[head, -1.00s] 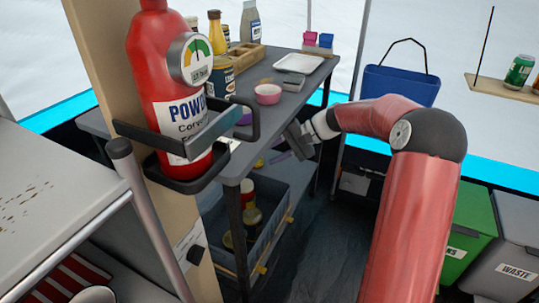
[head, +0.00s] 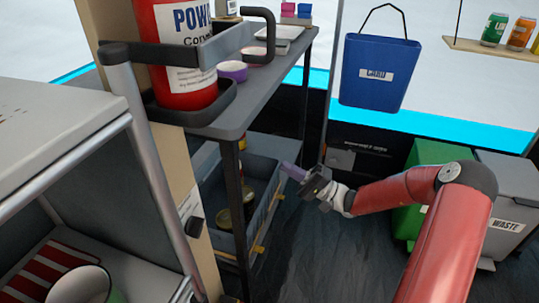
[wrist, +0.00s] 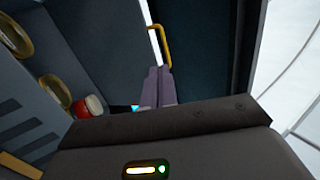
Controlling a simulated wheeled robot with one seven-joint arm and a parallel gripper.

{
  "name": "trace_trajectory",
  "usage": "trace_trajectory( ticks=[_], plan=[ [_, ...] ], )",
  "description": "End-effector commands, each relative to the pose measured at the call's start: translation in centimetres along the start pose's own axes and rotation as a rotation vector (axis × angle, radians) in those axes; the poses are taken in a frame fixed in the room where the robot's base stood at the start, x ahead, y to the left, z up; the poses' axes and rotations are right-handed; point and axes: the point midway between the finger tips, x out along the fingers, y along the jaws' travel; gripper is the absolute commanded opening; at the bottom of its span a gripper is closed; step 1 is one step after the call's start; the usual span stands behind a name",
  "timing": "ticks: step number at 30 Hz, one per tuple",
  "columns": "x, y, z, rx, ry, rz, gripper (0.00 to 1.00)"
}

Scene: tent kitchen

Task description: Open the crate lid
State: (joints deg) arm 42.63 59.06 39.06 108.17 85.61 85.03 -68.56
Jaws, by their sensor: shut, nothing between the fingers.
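The blue-grey crate (head: 268,219) sits low under the grey table in the head view, with small yellow fittings on its near side. Jars and tins (head: 223,218) show inside it; I cannot make out the lid. My gripper (head: 288,168) is beside the crate's right end, with its purple fingers pointing left toward it. In the wrist view the fingers (wrist: 157,84) are shut together with nothing between them. A yellow handle (wrist: 159,32) stands just beyond their tips; I cannot tell whether they touch.
The grey table (head: 236,118) is above the crate, and its dark leg (head: 234,190) stands in front of it. Green and grey bins (head: 505,225) stand at right. Dark floor (head: 330,250) is clear between.

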Motion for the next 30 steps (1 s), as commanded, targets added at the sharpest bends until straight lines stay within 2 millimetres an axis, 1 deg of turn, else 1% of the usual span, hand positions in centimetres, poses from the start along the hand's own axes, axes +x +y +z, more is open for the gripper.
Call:
trace_trajectory(
  ticks=[1, 3, 5, 7, 11, 15, 21, 25, 30],
  plan=[
    [-0.2, 0.4, 0.0, -0.011, 0.02, -0.027, 0.0],
    [-0.1, 0.4, -0.1, -0.024, 0.037, -0.045, 0.0],
    [0.3, 0.3, -0.1, -0.03, 0.04, -0.048, 0.0],
    [1.2, 0.1, -0.1, -0.031, 0.039, -0.048, 0.0],
    [3.6, 0.1, -0.2, -0.03, 0.036, -0.046, 0.0],
    [6.7, -0.1, -0.3, -0.031, 0.036, -0.046, 0.0],
    [10.6, -0.2, -0.5, -0.03, 0.037, -0.045, 0.0],
    [12.4, -0.3, -0.6, -0.03, 0.037, -0.044, 0.0],
    [13.5, -0.4, -0.7, -0.03, 0.038, -0.045, 0.0]
  ],
)
